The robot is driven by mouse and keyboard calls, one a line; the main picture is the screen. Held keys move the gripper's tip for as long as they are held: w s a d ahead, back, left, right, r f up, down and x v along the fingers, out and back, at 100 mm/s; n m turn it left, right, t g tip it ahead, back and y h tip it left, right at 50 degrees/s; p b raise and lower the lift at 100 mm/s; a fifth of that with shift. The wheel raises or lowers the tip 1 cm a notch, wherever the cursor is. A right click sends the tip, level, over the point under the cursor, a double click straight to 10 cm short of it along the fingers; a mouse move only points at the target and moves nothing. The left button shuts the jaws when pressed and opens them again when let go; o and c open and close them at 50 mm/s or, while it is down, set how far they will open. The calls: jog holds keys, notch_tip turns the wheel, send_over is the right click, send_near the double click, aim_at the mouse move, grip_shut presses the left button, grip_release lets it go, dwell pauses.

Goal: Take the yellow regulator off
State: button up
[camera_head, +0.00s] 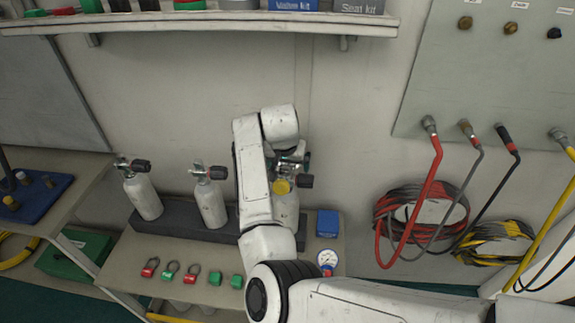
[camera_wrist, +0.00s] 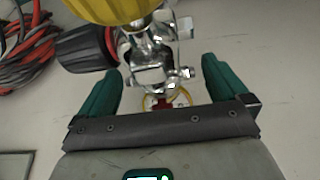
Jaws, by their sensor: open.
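The yellow regulator (camera_head: 282,186) sits at the valve of the right-hand white cylinder (camera_head: 287,207), partly hidden behind my arm in the head view. In the wrist view its yellow body (camera_wrist: 108,8) is cut off by the top edge. A chrome valve or clamp (camera_wrist: 150,50) and a black knob (camera_wrist: 85,48) adjoin it. My gripper (camera_wrist: 160,68) is open, its green fingers on either side of the chrome part, with gaps showing. I cannot tell whether either finger touches it. In the head view the gripper is mostly hidden by my arm.
Two more cylinders (camera_head: 142,195) (camera_head: 209,203) stand to the left in a dark rack (camera_head: 180,222). A blue box (camera_head: 327,223), gauge (camera_head: 327,261) and several red and green clips (camera_head: 170,270) are on the bench. Coiled hoses (camera_head: 420,210) hang right. A shelf (camera_head: 200,22) is above.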

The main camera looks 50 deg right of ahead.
jog(key=shift+r, duration=0.15)
jog(key=c, duration=1.5)
jog(key=shift+w+r, duration=0.1)
jog(key=shift+r, duration=0.4)
notch_tip(320, 180, up, 2)
jog(key=shift+d+b, duration=0.1)
jog(key=shift+b, duration=0.6)
jog(key=shift+s+a+r+b, duration=0.3)
jog(key=shift+s+r, duration=1.35)
jog(key=shift+s, duration=0.7)
jog(key=shift+s+a+r+b, duration=0.15)
jog(key=shift+s+a+r, duration=0.1)
jog(key=shift+s+r, duration=1.75)
jog(key=shift+s+a+r+b, duration=0.3)
jog(key=shift+s+r, duration=1)
jog(key=shift+s, duration=1.4)
